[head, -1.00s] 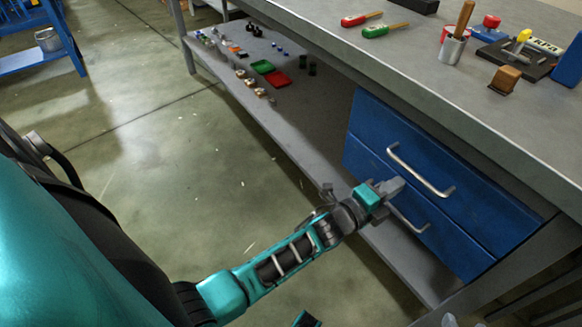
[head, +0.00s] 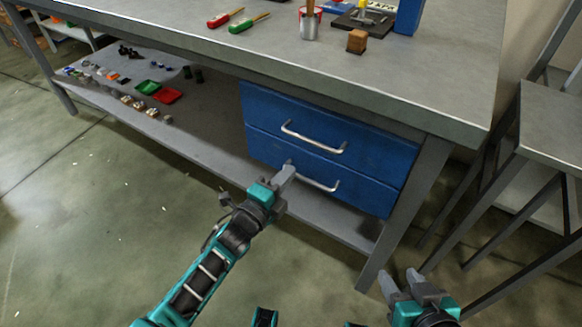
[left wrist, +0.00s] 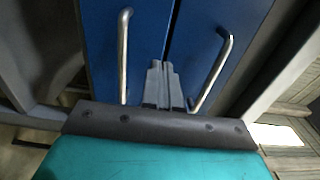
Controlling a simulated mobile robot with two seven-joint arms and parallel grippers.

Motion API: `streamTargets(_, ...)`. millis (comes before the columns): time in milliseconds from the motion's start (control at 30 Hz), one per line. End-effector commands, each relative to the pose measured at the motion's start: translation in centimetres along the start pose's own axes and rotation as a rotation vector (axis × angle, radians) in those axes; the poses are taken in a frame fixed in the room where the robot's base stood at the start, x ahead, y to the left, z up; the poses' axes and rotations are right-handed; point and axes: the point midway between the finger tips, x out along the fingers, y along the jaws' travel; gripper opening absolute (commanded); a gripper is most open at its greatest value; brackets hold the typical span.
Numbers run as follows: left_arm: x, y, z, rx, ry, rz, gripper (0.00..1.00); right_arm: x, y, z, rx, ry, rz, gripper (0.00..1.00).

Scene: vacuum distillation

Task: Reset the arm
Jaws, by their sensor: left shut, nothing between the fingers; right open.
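My left gripper (head: 287,170) is shut and empty in the head view, in front of the blue drawers below the workbench top. In the left wrist view its closed fingers (left wrist: 163,75) point at the gap between the two drawers. A drawer handle (left wrist: 124,55) and another handle (left wrist: 212,75) lie on either side of the fingers, apart from them in that view. My right gripper (head: 415,283) is at the lower right of the head view, open and empty, beside the bench leg.
The upper drawer (head: 330,125) and lower drawer (head: 330,170) look closed. The workbench top (head: 400,95) holds screwdrivers, a cup (head: 309,24) and a wooden block (head: 357,41). The lower shelf (head: 205,150) holds small parts and trays. A metal frame table (head: 545,120) stands at right. Floor at left is clear.

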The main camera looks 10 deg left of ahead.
Motion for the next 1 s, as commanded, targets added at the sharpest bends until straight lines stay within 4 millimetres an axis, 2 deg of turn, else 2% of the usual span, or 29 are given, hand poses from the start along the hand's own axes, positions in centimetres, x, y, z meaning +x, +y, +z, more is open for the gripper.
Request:
streamTargets(33, -1.5, -0.2, 0.0, 0.0, 0.0, 0.005, 0.0, -0.4, 0.1, -0.4, -0.002, 0.001, 0.003, 0.48)
streamTargets(100, -3.1, -0.2, 0.0, 0.001, -0.001, 0.005, 0.0, -0.5, 0.2, -0.8, -0.003, 0.009, 0.006, 0.48)
streamTargets(300, -6.6, -0.1, 0.0, 0.002, -0.001, 0.003, 0.0, -0.7, 0.5, -1.1, -0.009, 0.016, 0.014, 0.48)
streamTargets(433, -7.8, -0.1, 0.0, 0.002, 0.0, 0.001, 0.0, -0.7, 0.7, -0.9, -0.011, 0.011, 0.015, 0.48)
streamTargets(667, -8.4, -0.1, 0.1, -0.025, -0.009, 0.008, 0.0, -0.7, 0.7, -0.7, -0.011, 0.008, 0.016, 0.48)
streamTargets(767, -9.2, -0.1, 0.4, -0.159, -0.054, 0.044, 0.0, -0.7, 0.7, -0.7, -0.01, 0.007, 0.016, 0.48)
streamTargets(867, -10.8, -0.1, 0.7, -0.432, -0.141, 0.111, 0.0, -0.8, 0.7, -0.7, -0.01, 0.007, 0.016, 0.48)
streamTargets(1000, -13.7, 0.1, 0.1, -0.891, -0.284, 0.217, 0.0, -0.8, 0.7, -0.7, -0.009, 0.008, 0.016, 0.48)
